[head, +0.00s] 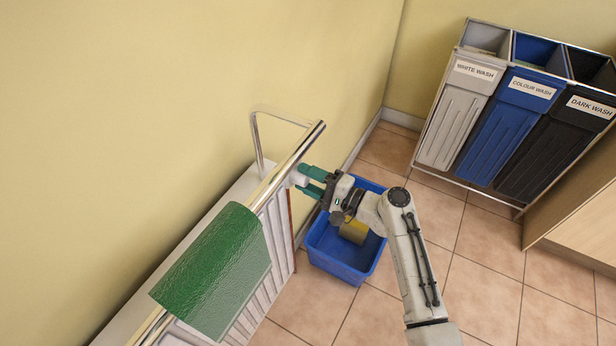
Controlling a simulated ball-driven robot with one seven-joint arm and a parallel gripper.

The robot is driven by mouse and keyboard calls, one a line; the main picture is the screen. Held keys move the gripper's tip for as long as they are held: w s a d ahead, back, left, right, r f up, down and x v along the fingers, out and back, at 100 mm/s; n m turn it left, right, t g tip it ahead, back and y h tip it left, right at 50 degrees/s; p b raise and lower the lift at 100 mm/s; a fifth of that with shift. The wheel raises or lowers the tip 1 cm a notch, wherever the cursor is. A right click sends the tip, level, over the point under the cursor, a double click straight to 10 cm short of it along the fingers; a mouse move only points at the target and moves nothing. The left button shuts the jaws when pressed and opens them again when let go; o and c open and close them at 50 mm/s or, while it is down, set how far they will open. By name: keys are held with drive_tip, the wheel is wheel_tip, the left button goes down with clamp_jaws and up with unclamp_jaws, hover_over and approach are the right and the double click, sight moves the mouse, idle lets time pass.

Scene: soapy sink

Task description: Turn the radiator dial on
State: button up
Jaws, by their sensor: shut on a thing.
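The white radiator (278,240) stands against the wall at the left, tilted in the picture. The dial (296,178) is a small white knob at its near top end, by the chrome rail. My gripper (308,181) has green fingers and comes to the dial from the right. It is shut on the dial, one finger above and one below it in the picture. The dial's markings cannot be seen, so its setting cannot be told.
A green towel (215,270) hangs over the chrome rail (290,162). A blue tub (345,262) with something yellow in it stands on the tiled floor under my gripper. Labelled wash bins (520,110) and a wooden cabinet (580,215) stand at the right. Floor between is clear.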

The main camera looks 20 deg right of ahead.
drive_tip(key=shift+d+f, duration=0.1)
drive_tip(key=o, duration=1)
drive_tip(key=shift+o, duration=0.2)
drive_tip(key=v, duration=1)
drive_tip(key=shift+s+d, duration=0.2)
drive_tip(key=shift+s, duration=0.1)
